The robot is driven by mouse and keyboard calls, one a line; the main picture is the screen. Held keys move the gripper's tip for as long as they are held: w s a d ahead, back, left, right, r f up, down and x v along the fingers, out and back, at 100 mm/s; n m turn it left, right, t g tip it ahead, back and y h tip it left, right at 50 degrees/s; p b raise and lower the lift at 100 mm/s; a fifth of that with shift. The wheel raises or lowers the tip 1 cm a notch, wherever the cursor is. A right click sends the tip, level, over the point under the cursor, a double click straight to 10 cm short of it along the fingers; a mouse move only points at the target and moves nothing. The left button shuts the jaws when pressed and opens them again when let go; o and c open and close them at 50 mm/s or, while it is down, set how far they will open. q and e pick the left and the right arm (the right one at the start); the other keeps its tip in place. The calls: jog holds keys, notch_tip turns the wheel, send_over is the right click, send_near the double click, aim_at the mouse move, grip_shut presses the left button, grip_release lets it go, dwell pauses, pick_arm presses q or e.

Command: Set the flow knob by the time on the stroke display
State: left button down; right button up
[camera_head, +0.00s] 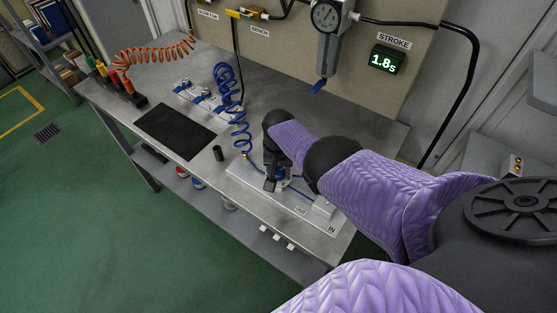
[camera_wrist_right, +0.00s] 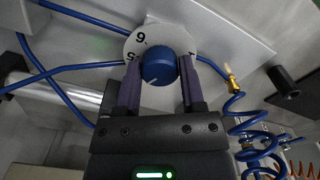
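The stroke display (camera_head: 386,60) on the back panel reads 1.8s in green digits. In the right wrist view, the blue flow knob (camera_wrist_right: 158,67) sits on a white round dial with black numerals (camera_wrist_right: 143,40). A short pale mark on the knob points toward the lower left of that picture; some numerals are covered. My right gripper (camera_wrist_right: 160,76) has one finger on each side of the knob, and the fingers appear to be closed against it. In the head view, my right gripper (camera_head: 272,183) is over the white base plate (camera_head: 245,172) and hides the knob. My left gripper is out of view.
A coiled blue hose (camera_head: 232,105) rises beside my right gripper. A small black cylinder (camera_head: 218,153) and a black mat (camera_head: 175,131) are to its left. A gauge (camera_head: 326,16) hangs on the panel. The bench's front edge is close by.

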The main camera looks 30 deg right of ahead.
aim_at(278, 172)
jog(key=o, duration=0.4)
jog(key=shift+r, duration=0.1)
pick_arm(q)
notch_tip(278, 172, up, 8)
jog(key=p, duration=0.8)
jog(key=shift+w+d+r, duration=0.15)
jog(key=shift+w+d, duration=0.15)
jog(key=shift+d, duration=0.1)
pick_arm(e)
notch_tip(278, 172, up, 10)
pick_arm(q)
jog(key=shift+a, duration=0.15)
